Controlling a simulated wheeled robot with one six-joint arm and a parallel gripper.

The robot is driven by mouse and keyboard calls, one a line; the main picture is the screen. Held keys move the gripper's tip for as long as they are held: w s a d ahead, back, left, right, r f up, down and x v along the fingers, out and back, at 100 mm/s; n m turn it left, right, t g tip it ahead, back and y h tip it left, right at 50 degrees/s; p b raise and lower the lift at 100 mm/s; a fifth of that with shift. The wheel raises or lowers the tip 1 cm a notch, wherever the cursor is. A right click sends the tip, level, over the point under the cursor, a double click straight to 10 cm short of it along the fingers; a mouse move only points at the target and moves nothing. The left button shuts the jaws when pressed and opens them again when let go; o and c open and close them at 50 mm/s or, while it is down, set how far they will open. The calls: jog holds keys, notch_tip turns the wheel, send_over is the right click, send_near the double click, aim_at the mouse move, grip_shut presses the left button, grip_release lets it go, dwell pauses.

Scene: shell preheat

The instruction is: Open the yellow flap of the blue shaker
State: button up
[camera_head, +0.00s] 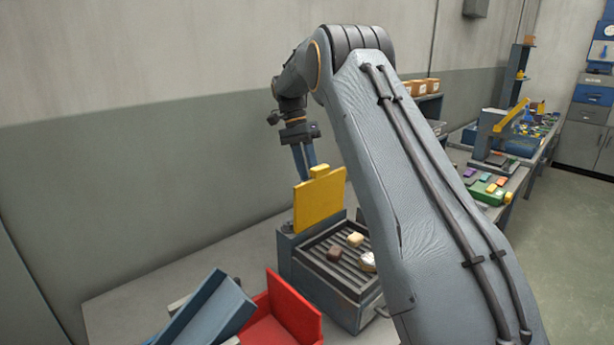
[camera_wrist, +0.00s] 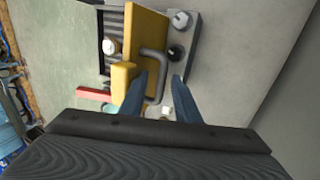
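The blue shaker (camera_head: 290,262) is a grey-blue box with a dark ribbed bed, standing on the bench. Its yellow flap (camera_head: 318,203) stands upright at the back edge, leaving the bed uncovered. In the wrist view the flap (camera_wrist: 148,38) shows a dark bent handle (camera_wrist: 163,66). My gripper (camera_head: 305,166) points down just behind the flap's top edge. In the wrist view its two blue fingers (camera_wrist: 162,82) are apart, with the handle between them in the picture. I cannot tell whether they touch it.
Several small lumps (camera_head: 355,239) lie on the ribbed bed. A red tray (camera_head: 283,312) and a blue tilted bin (camera_head: 212,312) stand in front left of the shaker. The wall (camera_head: 150,180) is close behind. Another bench (camera_head: 515,180) with coloured items is at the right.

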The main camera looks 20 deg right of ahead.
jog(key=b+v, duration=0.2)
jog(key=v, duration=0.5)
jog(key=shift+w+r+b, duration=0.15)
jog(key=shift+r+b, duration=0.15)
jog(key=shift+b, duration=0.1)
jog(key=shift+c, duration=0.4)
